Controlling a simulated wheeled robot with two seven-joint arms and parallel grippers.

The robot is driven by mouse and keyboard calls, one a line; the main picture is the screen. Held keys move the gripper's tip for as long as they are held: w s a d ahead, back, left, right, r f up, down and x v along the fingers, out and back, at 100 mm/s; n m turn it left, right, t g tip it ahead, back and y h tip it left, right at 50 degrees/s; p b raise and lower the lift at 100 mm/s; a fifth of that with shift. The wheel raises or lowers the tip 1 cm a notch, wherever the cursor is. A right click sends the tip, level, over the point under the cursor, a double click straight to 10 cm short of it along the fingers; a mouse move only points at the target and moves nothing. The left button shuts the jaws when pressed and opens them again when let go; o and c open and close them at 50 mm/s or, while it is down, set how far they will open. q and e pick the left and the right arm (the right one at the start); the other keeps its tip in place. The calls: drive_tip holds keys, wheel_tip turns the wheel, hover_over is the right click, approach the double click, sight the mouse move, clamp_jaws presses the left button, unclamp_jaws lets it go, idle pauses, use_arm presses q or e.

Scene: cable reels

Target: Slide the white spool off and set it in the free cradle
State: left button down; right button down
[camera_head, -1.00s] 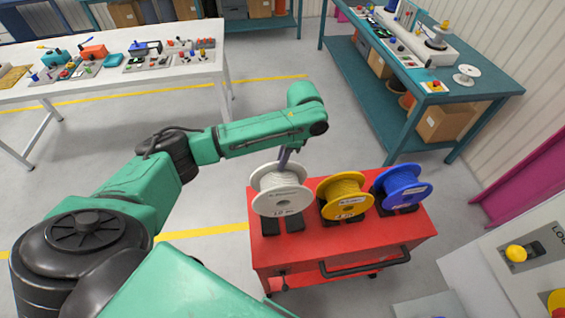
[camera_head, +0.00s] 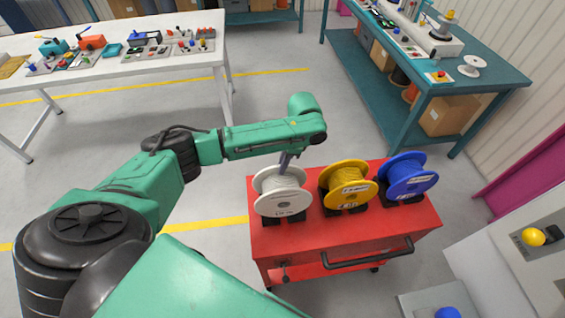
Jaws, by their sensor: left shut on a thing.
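The white spool (camera_head: 281,192) is at the left cradle (camera_head: 293,216) on the red cart (camera_head: 320,235). Its lower rim is down at the dark cradle blocks, and I cannot tell whether its full weight rests there. My left gripper (camera_head: 284,164) comes down from above behind the spool's front flange and is shut on the spool. Its fingertips are largely hidden. The yellow spool (camera_head: 349,186) and the blue spool (camera_head: 408,177) sit in the cradles to the right. My right gripper is not in view.
A teal bench (camera_head: 470,85) at the right back bears equipment and a small white reel (camera_head: 472,66). A white table (camera_head: 120,80) with tools is at the left back. A grey control panel (camera_head: 520,260) is at the right front. Open floor lies left of the cart.

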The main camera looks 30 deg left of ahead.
use_arm(q)
drive_tip(key=shift+w+f, duration=0.1)
drive_tip(key=shift+f, duration=0.55)
drive_tip(key=c, duration=0.9)
unclamp_jaws()
drive_tip(key=shift+o, duration=0.2)
drive_tip(key=b+v, duration=0.2)
drive_tip(key=v, duration=0.6)
drive_tip(key=shift+d+r, duration=0.1)
drive_tip(key=shift+r, duration=0.05)
drive_tip(key=s+p+v, duration=0.1)
drive_tip(key=v, duration=0.5)
drive_tip(key=shift+w, duration=0.5)
